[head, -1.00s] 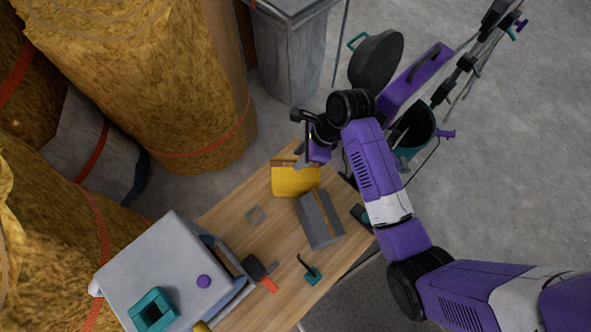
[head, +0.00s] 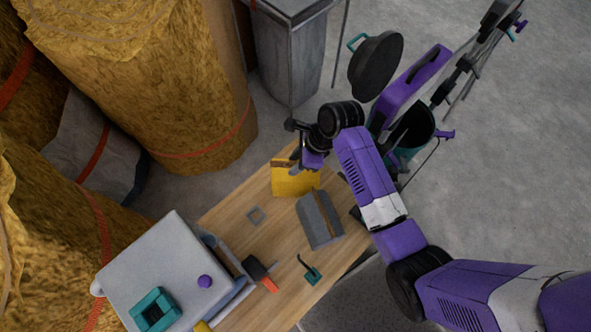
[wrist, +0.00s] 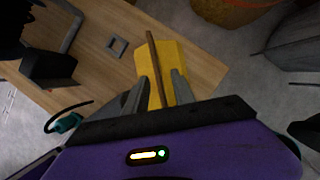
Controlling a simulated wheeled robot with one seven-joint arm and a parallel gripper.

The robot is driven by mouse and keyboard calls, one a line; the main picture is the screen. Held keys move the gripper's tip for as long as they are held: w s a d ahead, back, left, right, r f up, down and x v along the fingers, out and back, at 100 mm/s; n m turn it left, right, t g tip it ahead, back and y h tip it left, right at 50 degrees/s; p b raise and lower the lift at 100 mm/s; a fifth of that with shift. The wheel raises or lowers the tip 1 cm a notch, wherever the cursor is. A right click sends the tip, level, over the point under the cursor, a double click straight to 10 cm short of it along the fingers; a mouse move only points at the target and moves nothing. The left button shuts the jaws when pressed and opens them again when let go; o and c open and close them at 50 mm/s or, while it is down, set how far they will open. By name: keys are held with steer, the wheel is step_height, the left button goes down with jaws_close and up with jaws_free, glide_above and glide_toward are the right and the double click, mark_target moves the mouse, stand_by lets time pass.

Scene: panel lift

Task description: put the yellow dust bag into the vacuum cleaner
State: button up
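The yellow dust bag (head: 296,181) with a brown collar lies at the far end of the wooden table. My gripper (head: 306,165) is over its upper edge. In the wrist view, the bag (wrist: 178,62) shows beyond and between my spread fingers (wrist: 159,76), with the thin collar in the gap. The fingers look open; whether they touch the bag is unclear. The vacuum cleaner (head: 414,127), with a teal rim and dark open inside, stands on the floor to the right, partly behind my arm. A purple lid (head: 422,78) with a dark handle is raised beside it.
Straw bales (head: 190,85) stand left. A dark pan-like object (head: 375,66) is near the lid.

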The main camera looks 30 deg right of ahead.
steer(key=shift+f, duration=0.1)
stand_by(0.3)
jaws_close()
steer(key=shift+s+f, duration=0.1)
steer(key=shift+f, duration=0.05)
stand_by(1.1)
